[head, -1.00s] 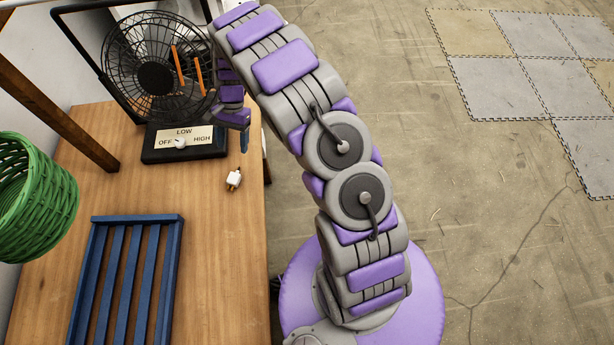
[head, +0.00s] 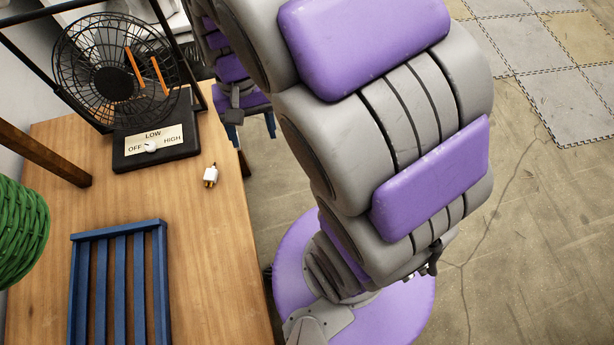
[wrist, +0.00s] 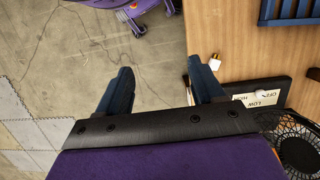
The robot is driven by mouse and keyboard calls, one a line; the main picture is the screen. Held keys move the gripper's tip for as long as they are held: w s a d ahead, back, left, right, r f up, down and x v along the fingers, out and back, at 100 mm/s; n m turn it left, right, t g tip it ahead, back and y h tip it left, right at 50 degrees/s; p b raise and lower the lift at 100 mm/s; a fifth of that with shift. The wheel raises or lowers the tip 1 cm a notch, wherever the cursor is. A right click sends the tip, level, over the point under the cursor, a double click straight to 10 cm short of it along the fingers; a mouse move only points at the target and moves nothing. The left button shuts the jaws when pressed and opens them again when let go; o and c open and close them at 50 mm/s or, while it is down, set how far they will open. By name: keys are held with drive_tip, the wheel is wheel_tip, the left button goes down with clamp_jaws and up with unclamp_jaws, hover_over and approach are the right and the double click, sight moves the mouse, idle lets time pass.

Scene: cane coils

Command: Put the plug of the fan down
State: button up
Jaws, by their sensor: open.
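The white plug (head: 210,174) with metal prongs lies on the wooden table near its right edge, apart from my gripper. It also shows in the wrist view (wrist: 215,62), beyond the right finger. The black fan (head: 120,72) stands at the back of the table behind its base with the OFF, LOW and HIGH dial (head: 154,146). My gripper (wrist: 165,83) is open, with two dark blue fingers wide apart and nothing between them. It is mostly over the floor beside the table edge, its right finger overlapping the edge in the wrist view.
A blue slatted rack (head: 120,226) lies on the table (head: 203,255) in front of the fan. A green wicker basket (head: 20,232) is at the left, near a brown wooden post (head: 45,152). Bare concrete floor and grey mats (head: 560,105) lie to the right.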

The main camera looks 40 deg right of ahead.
drive_tip(key=s+d+r+n+h, duration=0.1)
drive_tip(key=s+d+r+n, duration=0.1)
drive_tip(key=s, duration=1.4)
drive_tip(key=shift+r+n+t, duration=0.15)
drive_tip(key=shift+n+t, duration=0.15)
drive_tip(key=shift+n, duration=0.6)
drive_tip(key=shift+s+a, duration=0.1)
drive_tip(key=shift+a, duration=0.05)
